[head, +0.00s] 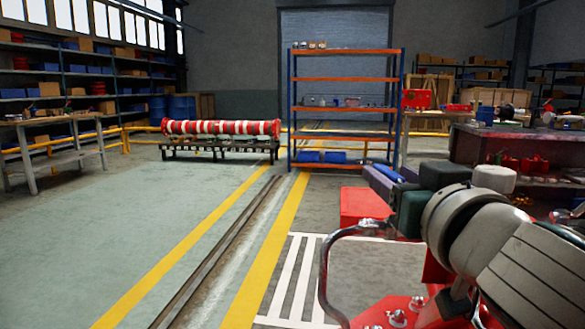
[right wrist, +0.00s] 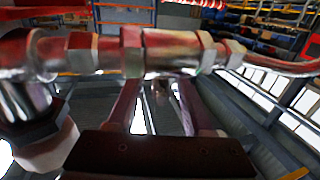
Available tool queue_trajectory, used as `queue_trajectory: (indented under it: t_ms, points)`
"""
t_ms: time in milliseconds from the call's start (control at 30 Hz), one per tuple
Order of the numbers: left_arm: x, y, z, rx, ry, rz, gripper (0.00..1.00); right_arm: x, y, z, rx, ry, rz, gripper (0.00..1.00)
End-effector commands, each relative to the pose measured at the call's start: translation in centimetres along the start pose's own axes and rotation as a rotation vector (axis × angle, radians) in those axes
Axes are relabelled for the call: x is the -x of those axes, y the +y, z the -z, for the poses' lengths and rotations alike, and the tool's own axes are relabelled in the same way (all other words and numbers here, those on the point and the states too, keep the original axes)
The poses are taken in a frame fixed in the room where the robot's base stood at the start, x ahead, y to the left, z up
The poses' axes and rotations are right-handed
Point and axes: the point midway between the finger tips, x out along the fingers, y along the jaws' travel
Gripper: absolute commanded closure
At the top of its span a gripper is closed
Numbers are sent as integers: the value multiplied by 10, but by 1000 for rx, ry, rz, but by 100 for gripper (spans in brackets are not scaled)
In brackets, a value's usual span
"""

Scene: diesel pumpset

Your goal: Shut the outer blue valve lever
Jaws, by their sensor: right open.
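My right gripper (head: 376,178) is at the right of the head view, its grey-purple fingers pointing left above a red box of the pumpset. A narrow blue strip (head: 389,174) shows right beside the fingers; it may be the blue valve lever, but I cannot tell for sure. In the right wrist view the gripper (right wrist: 160,92) is open, with its two fingers apart. A shiny metal pipe with hex nuts (right wrist: 160,52) crosses in front of the fingertips. No blue lever can be made out there, and contact cannot be judged. My left gripper is not in view.
The red box (head: 364,205) and a curved chrome pipe (head: 324,270) stand close to my right arm. A red plate with bolts (head: 385,313) is at the bottom. A workbench (head: 480,145) is behind at right.

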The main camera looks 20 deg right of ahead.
Motion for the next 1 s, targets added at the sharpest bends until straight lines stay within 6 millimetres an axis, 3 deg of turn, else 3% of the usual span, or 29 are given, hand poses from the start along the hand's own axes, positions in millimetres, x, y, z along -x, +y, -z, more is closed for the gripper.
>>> queue_trajectory:
  t_ms: [133, 433, 867, 1000]
  points:
    - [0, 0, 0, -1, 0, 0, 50, -11, 0, 0, 1, 0, 1, 49]
    - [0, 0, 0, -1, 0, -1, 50, -12, 0, 0, 0, -1, 0, 50]
    - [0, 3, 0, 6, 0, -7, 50, -12, 0, 0, 1, -1, 0, 98]
    - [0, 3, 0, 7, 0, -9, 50, -12, 0, 0, 1, -1, 0, 100]
